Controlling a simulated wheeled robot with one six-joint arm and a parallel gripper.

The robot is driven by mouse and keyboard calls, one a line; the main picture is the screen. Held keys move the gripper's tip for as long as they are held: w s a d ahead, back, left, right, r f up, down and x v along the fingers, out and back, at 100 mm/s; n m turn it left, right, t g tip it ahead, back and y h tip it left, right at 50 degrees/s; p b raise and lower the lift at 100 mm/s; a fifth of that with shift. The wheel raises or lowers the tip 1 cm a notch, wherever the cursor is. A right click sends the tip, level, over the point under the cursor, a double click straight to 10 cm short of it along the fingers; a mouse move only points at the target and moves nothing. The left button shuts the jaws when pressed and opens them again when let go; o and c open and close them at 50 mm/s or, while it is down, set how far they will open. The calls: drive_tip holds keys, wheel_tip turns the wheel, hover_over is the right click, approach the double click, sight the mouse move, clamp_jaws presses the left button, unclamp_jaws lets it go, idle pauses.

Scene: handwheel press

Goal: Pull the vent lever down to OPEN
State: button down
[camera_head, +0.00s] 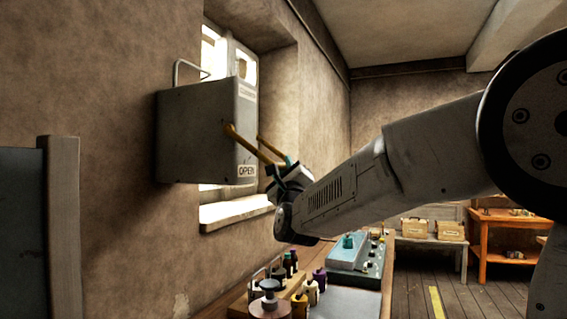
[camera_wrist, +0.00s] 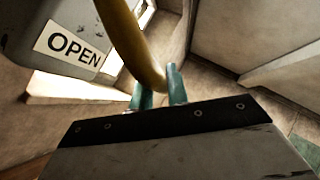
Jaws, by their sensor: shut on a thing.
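The vent lever (camera_head: 252,143) is a yellow-brown two-armed handle on the front of a grey wall box (camera_head: 190,132). It slants down and outward, its end a little above the height of the OPEN label (camera_head: 247,171). A second label (camera_head: 247,91), too small to read surely, is at the top of the box front. My gripper (camera_head: 289,161) is at the lever's outer end. In the wrist view, the teal fingertips of my gripper (camera_wrist: 160,88) are shut on the curved end of the lever (camera_wrist: 137,45). The OPEN label (camera_wrist: 74,48) is at upper left there.
A window sill (camera_head: 236,211) juts out below the box. A bench below carries several bottles (camera_head: 300,305) and a blue-grey device (camera_head: 348,252). An orange table (camera_head: 505,222) and boxes (camera_head: 450,230) stand at the back. The air right of the lever holds only my arm.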

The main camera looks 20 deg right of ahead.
drive_tip(key=shift+f, duration=0.3)
drive_tip(key=c, duration=1.4)
unclamp_jaws()
drive_tip(key=shift+w+a, duration=0.1)
drive_tip(key=shift+o, duration=0.2)
drive_tip(key=shift+s+f, duration=0.1)
drive_tip(key=shift+s, duration=0.25)
drive_tip(key=v, duration=0.7)
drive_tip(key=shift+f, duration=0.1)
